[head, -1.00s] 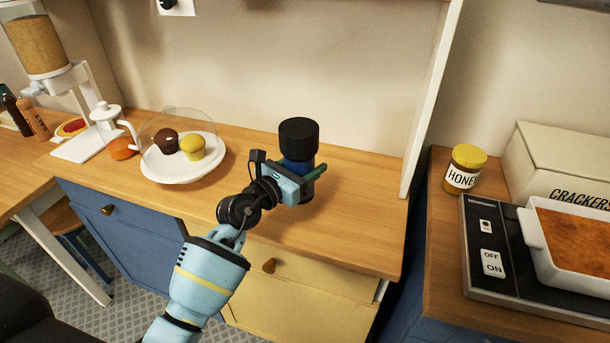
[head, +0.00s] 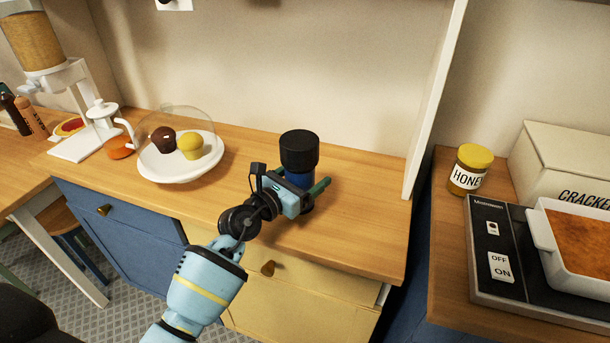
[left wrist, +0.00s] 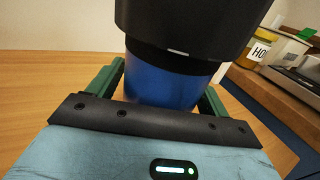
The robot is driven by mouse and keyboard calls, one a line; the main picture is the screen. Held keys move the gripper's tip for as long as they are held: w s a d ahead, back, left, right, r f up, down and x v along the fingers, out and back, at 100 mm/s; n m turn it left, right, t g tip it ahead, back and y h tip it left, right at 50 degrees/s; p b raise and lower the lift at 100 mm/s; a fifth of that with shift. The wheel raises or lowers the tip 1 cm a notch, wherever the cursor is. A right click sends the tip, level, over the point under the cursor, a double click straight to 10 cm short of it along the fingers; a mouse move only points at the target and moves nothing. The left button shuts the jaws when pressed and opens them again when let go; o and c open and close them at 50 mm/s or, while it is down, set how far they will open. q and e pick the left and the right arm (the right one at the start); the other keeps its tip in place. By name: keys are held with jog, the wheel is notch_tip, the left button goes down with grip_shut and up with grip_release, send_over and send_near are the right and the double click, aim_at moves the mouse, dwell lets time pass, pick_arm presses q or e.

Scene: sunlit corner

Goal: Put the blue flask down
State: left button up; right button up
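The blue flask (head: 298,179) has a blue body and a wide black cap. It is upright over the wooden counter (head: 352,212), near its right end. I cannot tell whether its base touches the wood. My left gripper (head: 302,186) reaches it from the front left, low on its body. In the left wrist view the blue body (left wrist: 170,78) sits between the two green fingers, which appear to press on both sides. The gripper hides part of the flask's lower body. My right gripper is not in view.
A plate (head: 180,174) with two muffins under a clear dome stands left of the flask. A white upright panel (head: 436,105) rises at the counter's right end. Beyond it are a honey jar (head: 470,169) and a baking dish (head: 548,243). Bare counter surrounds the flask.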

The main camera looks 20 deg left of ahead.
pick_arm(q)
jog(key=shift+r, duration=0.15)
jog(key=shift+s+a, duration=0.1)
jog(key=shift+s, duration=0.15)
jog(key=v, duration=1)
jog(key=shift+s+a+p, duration=0.2)
jog(key=shift+s+p, duration=0.1)
jog(key=shift+s, duration=0.05)
jog(key=shift+s+a, duration=0.15)
jog(key=shift+s, duration=0.2)
